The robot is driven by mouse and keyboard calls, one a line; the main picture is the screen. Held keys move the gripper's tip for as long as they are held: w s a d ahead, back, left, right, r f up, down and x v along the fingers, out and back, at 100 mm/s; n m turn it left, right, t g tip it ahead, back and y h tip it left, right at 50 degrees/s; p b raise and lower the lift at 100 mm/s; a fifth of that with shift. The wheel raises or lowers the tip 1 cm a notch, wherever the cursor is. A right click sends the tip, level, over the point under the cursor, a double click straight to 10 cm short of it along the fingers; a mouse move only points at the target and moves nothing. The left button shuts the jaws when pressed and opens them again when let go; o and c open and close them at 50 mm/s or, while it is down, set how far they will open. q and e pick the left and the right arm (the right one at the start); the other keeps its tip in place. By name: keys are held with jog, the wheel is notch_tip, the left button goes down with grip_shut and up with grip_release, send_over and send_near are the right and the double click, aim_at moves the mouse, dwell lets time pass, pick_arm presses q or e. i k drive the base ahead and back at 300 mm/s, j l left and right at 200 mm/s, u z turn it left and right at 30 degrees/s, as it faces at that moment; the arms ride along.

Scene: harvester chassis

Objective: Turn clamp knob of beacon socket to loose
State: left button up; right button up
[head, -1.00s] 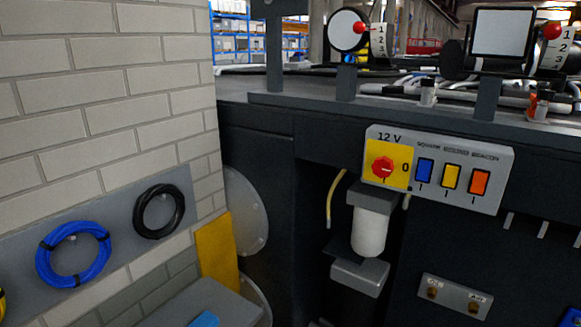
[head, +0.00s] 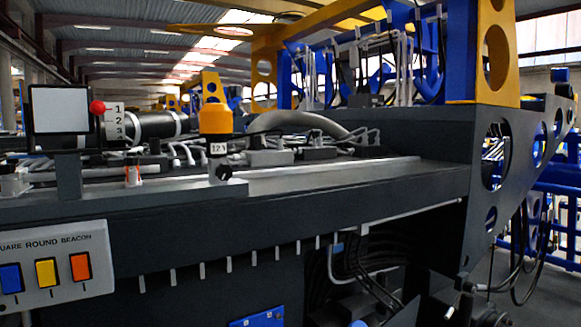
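An orange beacon (head: 216,117) stands upright on a socket (head: 219,148) with a white "12V" label, at the chassis's top front edge in the head view. A dark clamp knob (head: 224,173) sticks out low on the socket; I cannot tell its setting. Neither of my grippers is in view.
A grey switch panel (head: 55,268) with blue, yellow and orange rocker switches is at the lower left. A square lamp (head: 60,110) with a red-knobbed lever (head: 97,107) stands left of the beacon. Hoses and cables (head: 300,128) lie behind. A blue frame stands at the right.

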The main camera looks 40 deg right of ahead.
aim_at(224, 172)
jog(key=k+j+z, duration=0.1)
jog(key=z, duration=0.95)
jog(key=j, duration=0.1)
